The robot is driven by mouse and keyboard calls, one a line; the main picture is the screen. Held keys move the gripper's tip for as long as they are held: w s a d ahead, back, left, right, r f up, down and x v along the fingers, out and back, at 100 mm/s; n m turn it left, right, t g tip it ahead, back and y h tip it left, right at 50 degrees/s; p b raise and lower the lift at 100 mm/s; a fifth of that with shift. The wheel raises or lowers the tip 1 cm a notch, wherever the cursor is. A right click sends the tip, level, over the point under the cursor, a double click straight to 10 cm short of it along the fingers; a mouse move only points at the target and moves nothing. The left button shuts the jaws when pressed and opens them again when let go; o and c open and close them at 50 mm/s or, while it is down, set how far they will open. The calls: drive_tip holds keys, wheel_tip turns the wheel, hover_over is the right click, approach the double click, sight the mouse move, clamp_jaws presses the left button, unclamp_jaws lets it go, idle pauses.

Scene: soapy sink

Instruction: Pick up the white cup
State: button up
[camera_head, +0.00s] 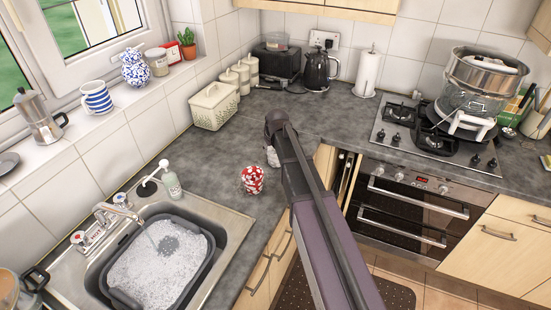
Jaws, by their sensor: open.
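No plain white cup shows clearly. A red-and-white patterned cup (252,180) stands on the dark worktop, right of the sink. A white mug with blue stripes (96,98) stands on the windowsill at the left. My arm reaches up from the bottom of the picture, and my gripper (272,152) is at its far end over the worktop, behind and right of the red-and-white cup and apart from it. My gripper is open, though its fingers are mostly hidden by the arm. A small whitish patch shows there; I cannot tell what it is.
A sink (225,228) with a grey basin (206,262) of soapy water is at lower left. A soap bottle (172,184) stands behind it. A patterned bread bin (214,106), canisters, a kettle (320,70) and a hob (392,128) line the back. Worktop around the red-and-white cup is clear.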

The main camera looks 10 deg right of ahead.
sight(269, 152)
idle(0.3)
drive_tip(key=shift+b+x, duration=2.35)
drive_tip(key=shift+x, duration=0.25)
clamp_jaws()
